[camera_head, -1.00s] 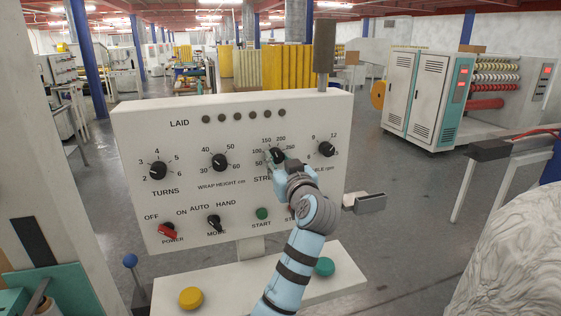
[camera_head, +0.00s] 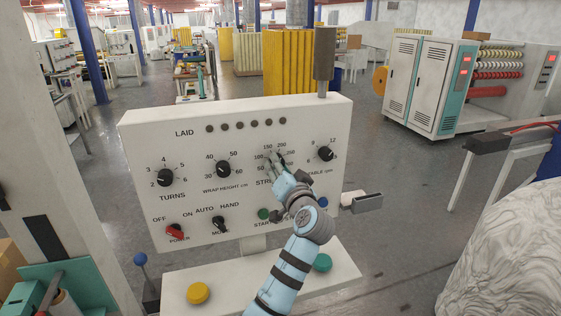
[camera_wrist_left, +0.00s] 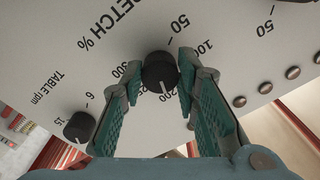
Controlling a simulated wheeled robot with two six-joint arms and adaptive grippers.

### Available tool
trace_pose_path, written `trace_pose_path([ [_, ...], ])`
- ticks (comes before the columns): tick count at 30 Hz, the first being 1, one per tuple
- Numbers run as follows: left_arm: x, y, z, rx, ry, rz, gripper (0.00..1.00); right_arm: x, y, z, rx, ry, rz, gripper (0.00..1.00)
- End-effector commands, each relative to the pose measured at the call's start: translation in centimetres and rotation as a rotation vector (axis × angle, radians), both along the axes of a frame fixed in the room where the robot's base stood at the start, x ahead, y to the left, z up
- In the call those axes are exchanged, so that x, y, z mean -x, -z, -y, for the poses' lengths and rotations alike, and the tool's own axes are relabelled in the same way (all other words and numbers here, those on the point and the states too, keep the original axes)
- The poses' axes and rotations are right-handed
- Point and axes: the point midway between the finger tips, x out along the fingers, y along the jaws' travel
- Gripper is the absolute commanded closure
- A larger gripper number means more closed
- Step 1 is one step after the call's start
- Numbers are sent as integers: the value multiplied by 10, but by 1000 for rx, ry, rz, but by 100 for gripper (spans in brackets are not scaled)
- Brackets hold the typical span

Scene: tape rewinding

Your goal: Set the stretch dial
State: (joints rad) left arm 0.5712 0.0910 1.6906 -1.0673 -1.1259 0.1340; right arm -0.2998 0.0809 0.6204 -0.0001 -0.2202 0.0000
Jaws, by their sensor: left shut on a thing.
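The stretch dial (camera_wrist_left: 160,71) is a round black knob on the white control panel (camera_head: 145,140). In the left wrist view its white pointer line faces the 200 mark. My left gripper (camera_head: 276,163) reaches up to the dial in the head view, and its fingers hide most of it there. In the left wrist view my left gripper (camera_wrist_left: 160,78) has its teal-padded fingers on either side of the knob, shut on it. My right gripper is out of view.
The table rpm knob (camera_head: 325,153) and wrap height knob (camera_head: 223,169) flank the dial. The green start button (camera_head: 263,214) lies below it, close to my gripper. A grey post (camera_head: 324,55) rises behind the panel. Yellow (camera_head: 198,293) and green (camera_head: 323,262) buttons sit on the lower ledge.

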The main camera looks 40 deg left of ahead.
Motion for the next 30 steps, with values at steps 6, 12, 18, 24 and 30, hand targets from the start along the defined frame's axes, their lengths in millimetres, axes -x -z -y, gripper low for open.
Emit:
trace_pose_path([
  [6, 0, 3, 0, -32, 0, -61, 100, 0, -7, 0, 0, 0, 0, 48],
  [12, 0, 4, 0, -41, 0, -74, 100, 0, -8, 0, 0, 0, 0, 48],
  [18, 0, 4, 0, -41, 0, -74, 100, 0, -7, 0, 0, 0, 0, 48],
  [24, 0, 4, 0, -40, 0, -72, 53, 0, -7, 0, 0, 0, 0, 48],
  [30, 0, 2, 1, -43, 1, -69, 52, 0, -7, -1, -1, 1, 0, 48],
])
